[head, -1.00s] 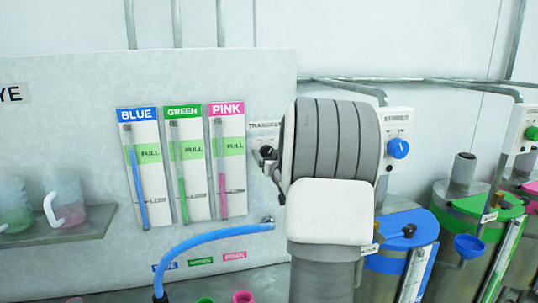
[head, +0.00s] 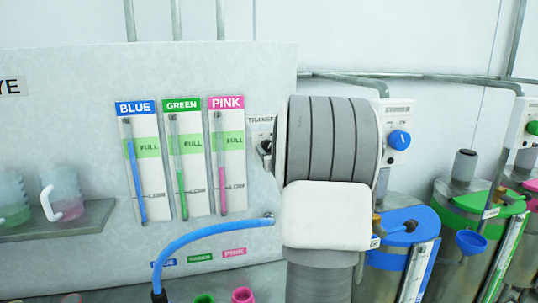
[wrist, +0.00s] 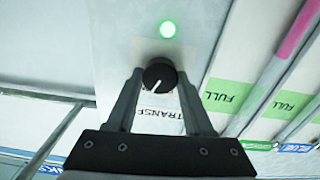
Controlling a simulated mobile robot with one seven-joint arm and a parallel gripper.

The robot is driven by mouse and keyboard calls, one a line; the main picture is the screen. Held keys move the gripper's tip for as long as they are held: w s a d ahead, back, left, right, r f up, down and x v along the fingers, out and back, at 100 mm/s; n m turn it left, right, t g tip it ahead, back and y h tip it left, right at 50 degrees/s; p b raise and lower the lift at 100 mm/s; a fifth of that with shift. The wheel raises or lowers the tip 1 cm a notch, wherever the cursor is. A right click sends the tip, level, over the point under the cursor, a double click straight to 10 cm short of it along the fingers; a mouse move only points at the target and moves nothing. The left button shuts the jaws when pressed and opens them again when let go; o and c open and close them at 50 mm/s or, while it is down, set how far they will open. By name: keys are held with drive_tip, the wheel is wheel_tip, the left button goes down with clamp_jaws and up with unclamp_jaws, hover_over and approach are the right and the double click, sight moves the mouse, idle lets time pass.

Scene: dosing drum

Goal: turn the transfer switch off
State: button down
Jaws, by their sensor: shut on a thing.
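The transfer switch is a round black knob (wrist: 160,72) with a white pointer line, on a pale plate lettered "TRANSF" in the wrist view. A round green light (wrist: 168,29) glows above it there. My gripper (wrist: 159,78) has one finger on each side of the knob and is shut on it. The pointer line slants down and left in the wrist view. In the head view, a dark bit of the switch (head: 265,148) shows at the left edge of my arm. My arm hides the rest of the switch and my gripper there.
Blue, green and pink level gauges (head: 183,160) are on the panel left of my arm. A blue hose (head: 205,232) arches below them. A shelf (head: 75,224) with jugs is at left. A box with a blue knob (head: 399,140) and a blue-topped drum (head: 405,230) are at right.

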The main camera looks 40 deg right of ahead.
drive_tip(key=n+b, duration=0.1)
drive_tip(key=b, duration=0.1)
drive_tip(key=n+b, duration=0.4)
drive_tip(key=shift+f, duration=0.3)
drive_tip(key=n+b, duration=0.4)
drive_tip(key=n, duration=0.1)
drive_tip(key=shift+r, duration=0.15)
drive_tip(key=shift+n, duration=0.4)
drive_tip(key=shift+c, duration=1.4)
unclamp_jaws()
drive_tip(key=shift+r, duration=0.1)
drive_tip(key=shift+a, duration=0.15)
